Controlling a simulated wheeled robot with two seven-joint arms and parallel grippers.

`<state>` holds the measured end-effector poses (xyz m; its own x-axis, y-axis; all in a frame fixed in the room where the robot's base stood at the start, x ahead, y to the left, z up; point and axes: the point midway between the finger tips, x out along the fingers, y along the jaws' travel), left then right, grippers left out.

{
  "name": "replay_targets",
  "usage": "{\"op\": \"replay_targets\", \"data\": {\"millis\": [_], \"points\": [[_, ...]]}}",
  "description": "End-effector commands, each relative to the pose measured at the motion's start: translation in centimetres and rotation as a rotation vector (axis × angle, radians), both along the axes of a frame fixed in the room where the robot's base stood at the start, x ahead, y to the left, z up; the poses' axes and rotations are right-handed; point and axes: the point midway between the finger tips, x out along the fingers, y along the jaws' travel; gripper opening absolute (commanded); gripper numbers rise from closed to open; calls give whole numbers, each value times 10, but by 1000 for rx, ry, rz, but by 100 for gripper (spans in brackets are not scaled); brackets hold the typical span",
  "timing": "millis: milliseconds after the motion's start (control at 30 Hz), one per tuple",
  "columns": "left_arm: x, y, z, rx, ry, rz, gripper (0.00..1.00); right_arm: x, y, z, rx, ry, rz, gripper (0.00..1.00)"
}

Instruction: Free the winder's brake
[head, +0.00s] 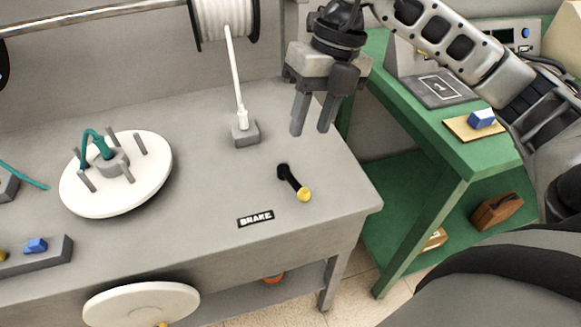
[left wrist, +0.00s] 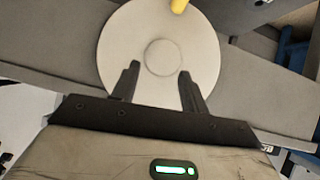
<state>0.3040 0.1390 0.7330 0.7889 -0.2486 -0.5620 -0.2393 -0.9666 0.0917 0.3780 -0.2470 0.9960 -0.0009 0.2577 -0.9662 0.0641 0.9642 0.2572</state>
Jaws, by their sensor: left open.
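The brake lever (head: 294,184) is a short black arm with a yellow knob on the grey bench top. Its knob end points down and right, just right of a black "BRAKE" label (head: 255,218). My right gripper (head: 311,132) hangs above the bench, up and right of the lever, with its fingers apart and nothing between them. My left gripper (left wrist: 159,82) shows only in the left wrist view. It is open in front of a white hand wheel (left wrist: 203,32) with a yellow handle. The wheel also shows on the bench front in the head view (head: 120,305).
A white winding plate (head: 73,196) with grey pegs and green wire sits left on the bench (head: 200,190). A white spool (head: 224,18) feeds a strand to a small grey block (head: 245,134). A green table (head: 475,155) stands right, holding a blue block (head: 482,118).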

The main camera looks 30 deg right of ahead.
Motion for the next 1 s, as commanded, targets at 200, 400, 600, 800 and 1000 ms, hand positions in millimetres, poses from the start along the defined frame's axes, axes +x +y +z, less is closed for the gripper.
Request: {"op": "replay_targets", "data": {"millis": [200, 400, 600, 800, 1000], "points": [[-1, 0, -2, 3, 3, -1, 45, 2, -15, -8, -75, -8, -40, 36], [-2, 0, -3, 0, 5, -2, 45, 2, -6, -48, -72, -4, -36, 36], [-1, 0, 2, -3, -5, -2, 45, 3, 3, -91, -70, -5, -35, 36], [0, 0, 3, -3, -7, -2, 45, 4, 10, -127, -68, -8, -36, 36], [-1, 0, 2, -3, -5, -2, 45, 5, 14, -146, -68, -10, -36, 36]]}}
